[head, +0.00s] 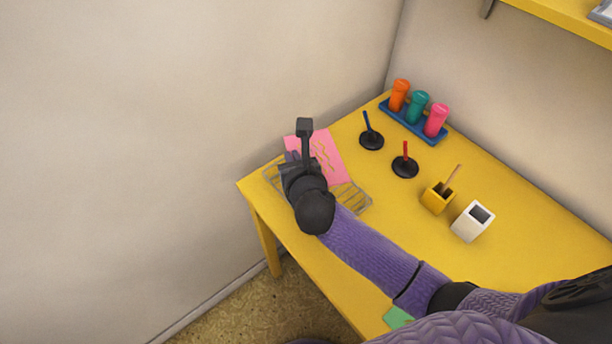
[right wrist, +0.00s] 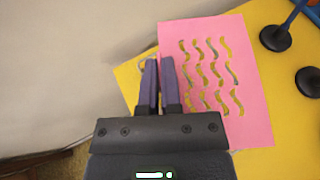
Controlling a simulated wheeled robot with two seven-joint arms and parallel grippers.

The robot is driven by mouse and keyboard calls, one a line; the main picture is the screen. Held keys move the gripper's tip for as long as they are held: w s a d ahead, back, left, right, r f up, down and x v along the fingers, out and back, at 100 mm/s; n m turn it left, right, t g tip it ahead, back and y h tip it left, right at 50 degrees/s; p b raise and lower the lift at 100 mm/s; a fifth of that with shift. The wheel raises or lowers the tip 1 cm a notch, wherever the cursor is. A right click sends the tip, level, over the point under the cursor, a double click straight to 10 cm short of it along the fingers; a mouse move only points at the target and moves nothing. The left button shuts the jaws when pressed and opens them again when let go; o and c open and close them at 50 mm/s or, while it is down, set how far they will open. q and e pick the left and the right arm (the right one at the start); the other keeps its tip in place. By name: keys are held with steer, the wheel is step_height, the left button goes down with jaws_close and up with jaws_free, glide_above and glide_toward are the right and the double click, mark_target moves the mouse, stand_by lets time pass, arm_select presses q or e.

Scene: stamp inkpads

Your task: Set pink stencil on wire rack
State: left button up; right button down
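The pink stencil (head: 328,158) is a flat sheet with rows of wavy cut-outs. In the head view it lies over the wire rack (head: 358,201) at the table's far left corner; I cannot tell how flat it rests. The stencil (right wrist: 253,95) shows to the right of the fingers in the right wrist view. In the head view my wrist hides part of the rack and stencil. My left gripper is not in view.
On the yellow table (head: 500,210) stand a blue holder (head: 402,124) with orange, teal and pink stampers, two black-based pens (head: 371,140), a yellow cup (head: 436,201) and a white box (head: 468,226). A green piece (head: 398,317) lies near the front edge. A wall borders the rack.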

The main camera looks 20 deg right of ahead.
steer(key=shift+w+d, duration=0.2)
steer(key=shift+d, duration=0.05)
steer(key=shift+y, duration=0.3)
step_height(320, 180, down, 8)
steer(key=b, duration=0.4)
steer(key=shift+r, duration=0.15)
step_height(320, 180, down, 3)
steer(key=b, duration=0.2)
steer(key=shift+b, duration=0.3)
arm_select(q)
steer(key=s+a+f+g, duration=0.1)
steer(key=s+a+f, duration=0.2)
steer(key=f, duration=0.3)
arm_select(e)
steer(key=shift+d, duration=0.1)
steer(key=c, duration=0.8)
jaws_free()
steer(key=shift+s+r+p, duration=0.25)
steer(key=shift+p, duration=0.15)
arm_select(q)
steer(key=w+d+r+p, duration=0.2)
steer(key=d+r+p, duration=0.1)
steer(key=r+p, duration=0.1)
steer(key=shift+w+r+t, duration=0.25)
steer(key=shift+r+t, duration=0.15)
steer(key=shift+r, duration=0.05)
arm_select(e)
steer(key=v, duration=1.1)
steer(key=shift+s, duration=0.2)
